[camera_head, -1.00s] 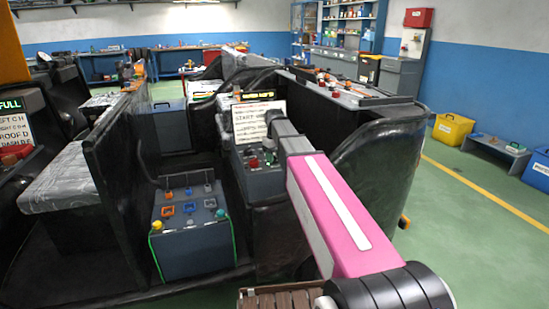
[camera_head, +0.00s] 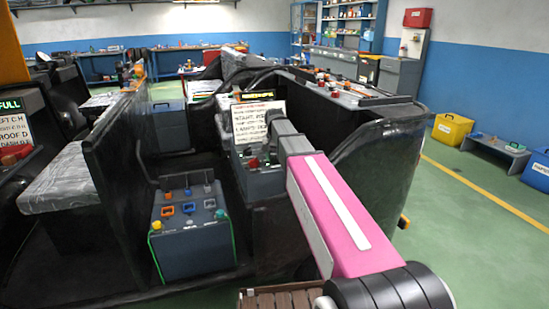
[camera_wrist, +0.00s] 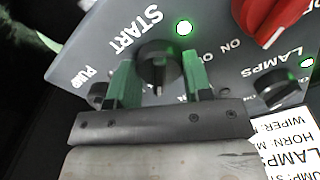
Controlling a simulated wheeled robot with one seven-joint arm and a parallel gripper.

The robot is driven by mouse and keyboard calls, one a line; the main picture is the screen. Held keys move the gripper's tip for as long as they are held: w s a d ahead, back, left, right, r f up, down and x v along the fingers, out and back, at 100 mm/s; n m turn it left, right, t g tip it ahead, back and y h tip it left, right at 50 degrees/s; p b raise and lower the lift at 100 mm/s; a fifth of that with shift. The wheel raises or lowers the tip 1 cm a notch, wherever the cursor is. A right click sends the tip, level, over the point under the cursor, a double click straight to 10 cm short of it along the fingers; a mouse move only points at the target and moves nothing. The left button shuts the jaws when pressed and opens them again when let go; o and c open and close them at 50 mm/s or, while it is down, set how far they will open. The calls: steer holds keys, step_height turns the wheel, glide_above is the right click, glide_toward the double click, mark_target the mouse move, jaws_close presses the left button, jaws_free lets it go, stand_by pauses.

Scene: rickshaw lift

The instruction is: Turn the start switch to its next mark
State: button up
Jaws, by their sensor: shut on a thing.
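The start switch (camera_wrist: 158,62) is a round black knob on a grey panel (camera_wrist: 80,52), below the word START in the wrist view. My gripper (camera_wrist: 161,82) has its two green fingers on either side of the knob and is shut on it. The knob's lower end, with a pale pointer line, shows between the fingers. A lit green lamp (camera_wrist: 184,27) is above the knob, with ON and other lettering to its right. In the head view the panel box (camera_head: 262,182) is beyond my pink arm link, and the knob is hard to make out.
Close to the switch are a red knob (camera_wrist: 268,18), a black LAMPS knob (camera_wrist: 272,88) and a smaller PUMP knob (camera_wrist: 98,92). A white instruction card (camera_head: 250,121) stands behind the panel. A grey box with coloured connectors (camera_head: 190,245) stands to the left.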

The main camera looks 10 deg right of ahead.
mark_target(275, 155)
steer(key=shift+m, duration=0.6)
steer(key=o, duration=0.9)
steer(key=shift+r, duration=0.1)
step_height(275, 155, up, 11)
steer(key=shift+f, duration=0.2)
